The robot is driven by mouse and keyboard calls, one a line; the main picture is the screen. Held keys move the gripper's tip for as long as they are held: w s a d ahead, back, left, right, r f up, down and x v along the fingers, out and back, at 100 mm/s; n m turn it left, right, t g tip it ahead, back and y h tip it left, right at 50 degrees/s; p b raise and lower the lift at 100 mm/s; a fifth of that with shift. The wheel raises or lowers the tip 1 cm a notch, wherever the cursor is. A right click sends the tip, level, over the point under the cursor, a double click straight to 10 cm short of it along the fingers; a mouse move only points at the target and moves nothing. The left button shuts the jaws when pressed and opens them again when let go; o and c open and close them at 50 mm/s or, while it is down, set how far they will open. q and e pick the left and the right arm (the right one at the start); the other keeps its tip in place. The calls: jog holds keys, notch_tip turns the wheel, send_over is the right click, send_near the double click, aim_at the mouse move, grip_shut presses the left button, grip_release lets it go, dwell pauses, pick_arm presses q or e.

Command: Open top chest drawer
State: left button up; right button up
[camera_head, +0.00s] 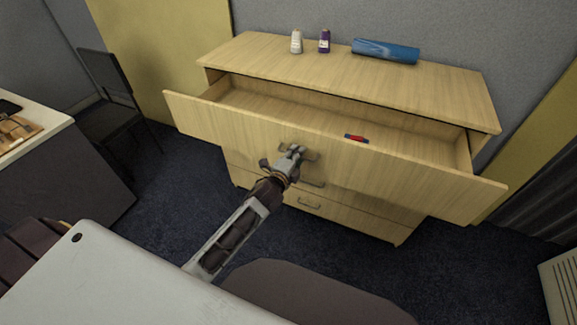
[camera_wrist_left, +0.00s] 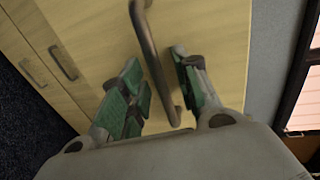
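The light wood chest (camera_head: 440,85) stands against the wall. Its top drawer (camera_head: 400,165) is pulled far out, with its inside showing. My left gripper (camera_head: 290,154) is at the middle of the drawer front, by the grey bar handle (camera_wrist_left: 155,62). In the left wrist view, the gripper (camera_wrist_left: 160,88) has its green-padded fingers apart, one on each side of the handle. A gap shows between the handle and the fingers. My right gripper is not in view.
A red and blue item (camera_head: 356,138) lies in the drawer. A white spool (camera_head: 296,42), a purple spool (camera_head: 324,41) and a blue roll (camera_head: 385,51) are on the chest top. Lower drawers (camera_head: 345,215) are shut. A dark chair (camera_head: 108,95) stands at left.

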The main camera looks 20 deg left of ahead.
pick_arm(q)
jog(key=s+r, duration=0.2)
jog(key=s, duration=0.9)
jog(key=shift+s+a+r, duration=0.15)
jog(key=shift+s+a, duration=0.05)
jog(key=shift+s, duration=0.1)
dwell(0.3)
dwell(0.7)
